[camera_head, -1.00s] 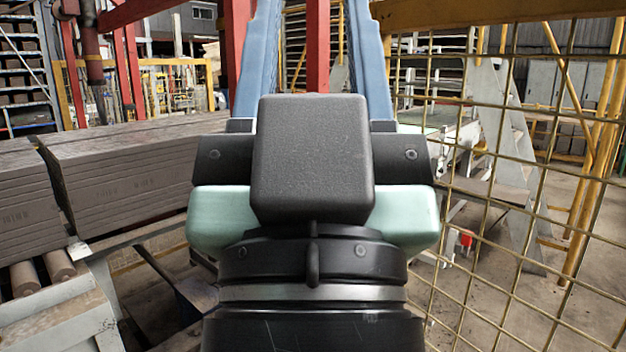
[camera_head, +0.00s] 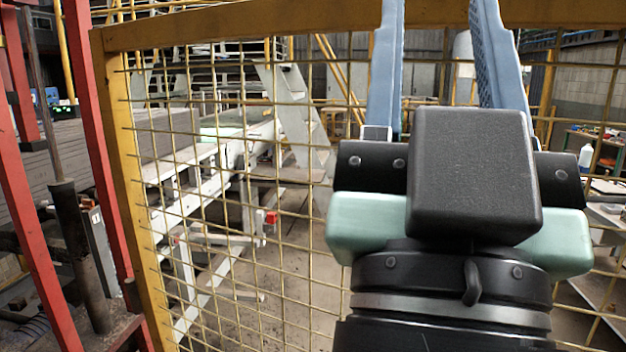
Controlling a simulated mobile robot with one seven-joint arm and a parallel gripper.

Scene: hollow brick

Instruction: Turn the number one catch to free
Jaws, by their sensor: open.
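No catch can be made out for certain. My gripper is well to the right of the panel and touches nothing that I can see.
A yellow-framed wire mesh fence (camera_head: 230,200) fills the middle. Behind it stand a white machine frame (camera_head: 205,165) with a small red part (camera_head: 271,217) and a stair (camera_head: 300,120). Red posts (camera_head: 95,130) and a dark cylinder (camera_head: 78,250) are at the left. A white bottle (camera_head: 585,158) stands far right.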

